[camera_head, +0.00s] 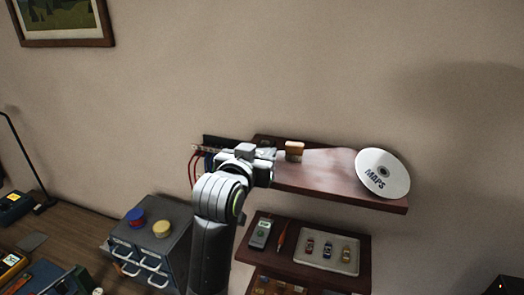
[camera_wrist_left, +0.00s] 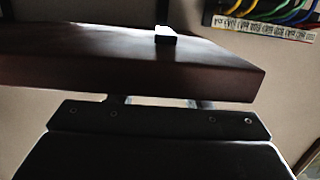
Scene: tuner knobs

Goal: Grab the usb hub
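My left gripper (camera_head: 265,168) is at the left part of the upper wooden shelf (camera_head: 335,188). In the left wrist view its two fingers (camera_wrist_left: 160,102) stand apart with nothing visible between them, close to the shelf's front edge, which hides their tips. A small dark block with a pale face (camera_wrist_left: 166,35) lies on the shelf beyond the fingers. It may be the usb hub, but I cannot tell for sure. In the head view my arm covers this end of the shelf. My right gripper is not in view.
A panel with coloured cables (camera_wrist_left: 262,22) is on the wall. A lower shelf holds a meter (camera_head: 261,233) and a tray (camera_head: 328,265). A drawer cabinet (camera_head: 160,235) stands lower left.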

